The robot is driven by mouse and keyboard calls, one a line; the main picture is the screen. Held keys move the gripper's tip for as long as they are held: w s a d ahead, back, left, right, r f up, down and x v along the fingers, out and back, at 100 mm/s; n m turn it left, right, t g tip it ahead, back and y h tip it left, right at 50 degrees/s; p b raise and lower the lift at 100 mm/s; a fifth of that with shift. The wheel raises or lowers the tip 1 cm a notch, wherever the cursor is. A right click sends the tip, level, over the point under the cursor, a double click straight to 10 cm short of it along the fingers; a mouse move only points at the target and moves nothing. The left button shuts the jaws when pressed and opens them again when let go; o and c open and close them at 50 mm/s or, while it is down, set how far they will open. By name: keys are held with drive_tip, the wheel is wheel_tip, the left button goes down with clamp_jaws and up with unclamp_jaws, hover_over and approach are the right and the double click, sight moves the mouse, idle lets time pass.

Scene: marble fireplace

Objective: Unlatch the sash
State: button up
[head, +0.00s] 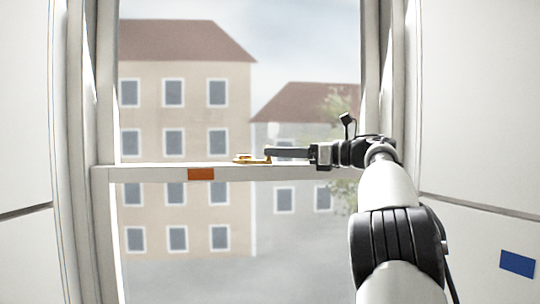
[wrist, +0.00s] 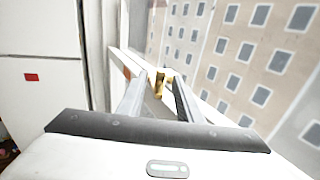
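The sash is a tall window with a pale horizontal rail (head: 140,174) across its middle. A brass latch (head: 243,159) sits on top of this rail, and part of it reaches right to the tips of my gripper (head: 266,153). In the wrist view the brass latch (wrist: 159,83) shows between the two fingertips of my gripper (wrist: 160,86), with gaps visible on both sides. The fingers are apart, and I see no clear contact. Whether the fingertips reach past the brass part is hard to tell.
An orange plate (head: 201,174) is on the rail's front face, left of the latch. White frame posts and panels flank the window. A blue patch (head: 517,264) is on the right panel, and a red patch (wrist: 32,77) is on a white panel in the wrist view.

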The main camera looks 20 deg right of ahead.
drive_tip(key=b+v, duration=0.1)
drive_tip(key=v, duration=1.3)
drive_tip(key=shift+b, duration=0.35)
drive_tip(key=shift+s, duration=0.15)
